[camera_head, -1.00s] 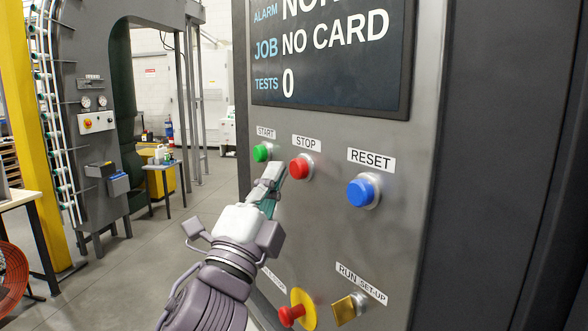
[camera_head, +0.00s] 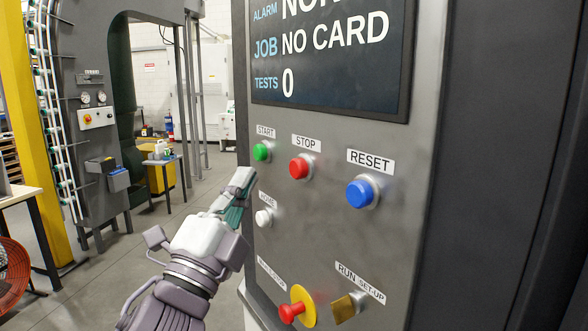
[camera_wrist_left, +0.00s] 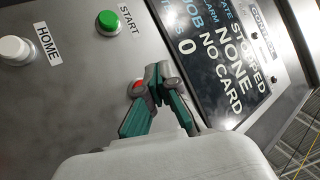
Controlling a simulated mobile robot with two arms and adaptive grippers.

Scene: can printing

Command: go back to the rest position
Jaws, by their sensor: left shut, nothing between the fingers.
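My left gripper (camera_head: 244,178) is shut and empty in the head view, a little below and left of the green START button (camera_head: 261,152), in front of the grey control panel (camera_head: 320,230). In the left wrist view its fingertips (camera_wrist_left: 155,78) are together and cover most of the red STOP button (camera_wrist_left: 138,86). The STOP button shows whole in the head view (camera_head: 299,167). The white HOME button (camera_head: 264,218) is just right of the gripper. The blue RESET button (camera_head: 361,194) is farther right. My right gripper is not in view.
The panel's screen (camera_head: 330,55) reads NO CARD and TESTS 0. Below the buttons are a red knob on a yellow plate (camera_head: 292,312) and a brass RUN/SET-UP switch (camera_head: 346,307).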

